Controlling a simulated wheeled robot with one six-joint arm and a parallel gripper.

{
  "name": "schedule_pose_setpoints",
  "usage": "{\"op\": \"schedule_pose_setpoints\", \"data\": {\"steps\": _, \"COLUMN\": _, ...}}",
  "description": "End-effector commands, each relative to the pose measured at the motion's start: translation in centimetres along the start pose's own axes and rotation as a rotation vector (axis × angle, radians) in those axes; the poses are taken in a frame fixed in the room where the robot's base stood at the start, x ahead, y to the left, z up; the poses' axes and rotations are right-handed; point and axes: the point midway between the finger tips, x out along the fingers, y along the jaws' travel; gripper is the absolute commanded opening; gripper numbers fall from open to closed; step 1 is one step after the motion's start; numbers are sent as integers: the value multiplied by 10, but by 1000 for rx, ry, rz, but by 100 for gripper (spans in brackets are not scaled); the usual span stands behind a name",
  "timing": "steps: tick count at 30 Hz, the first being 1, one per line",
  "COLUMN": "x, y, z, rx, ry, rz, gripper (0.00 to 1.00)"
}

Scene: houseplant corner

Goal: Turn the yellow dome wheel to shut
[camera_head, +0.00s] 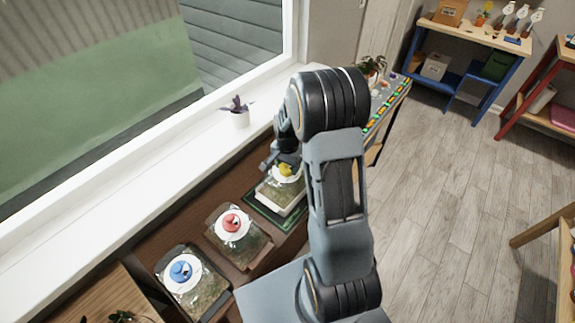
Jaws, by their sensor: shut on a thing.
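The yellow dome wheel (285,170) sits on a white disc on top of a clear box (278,194) with greenery in it, on a dark green tray (262,215). My gripper (283,163) reaches down onto the yellow wheel from above and is shut on it; my arm hides part of the wheel and the box's right side. A red wheel (231,222) sits on a similar box to the lower left. A blue wheel (180,271) sits on another box further lower left. The yellow wheel's exact turn angle is too small to tell.
A white pot with a purple plant (238,112) stands on the white windowsill (140,178) behind the boxes. A table edge with coloured pieces (385,105) lies beyond my arm. Blue shelves (470,65) and red shelves (548,95) stand far right. The wooden floor (450,190) is clear.

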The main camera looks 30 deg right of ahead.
Motion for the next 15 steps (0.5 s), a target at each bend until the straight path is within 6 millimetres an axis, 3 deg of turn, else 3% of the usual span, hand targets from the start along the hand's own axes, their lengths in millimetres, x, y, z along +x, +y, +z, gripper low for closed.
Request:
{"op": "schedule_pose_setpoints", "data": {"steps": 8, "x": 0, "y": 0, "z": 0, "rx": -36, "ry": 0, "rz": 0, "gripper": 32}}
{"op": "schedule_pose_setpoints", "data": {"steps": 15, "x": 1, "y": -1, "z": 0, "rx": -186, "ry": 0, "rz": 0, "gripper": 32}}
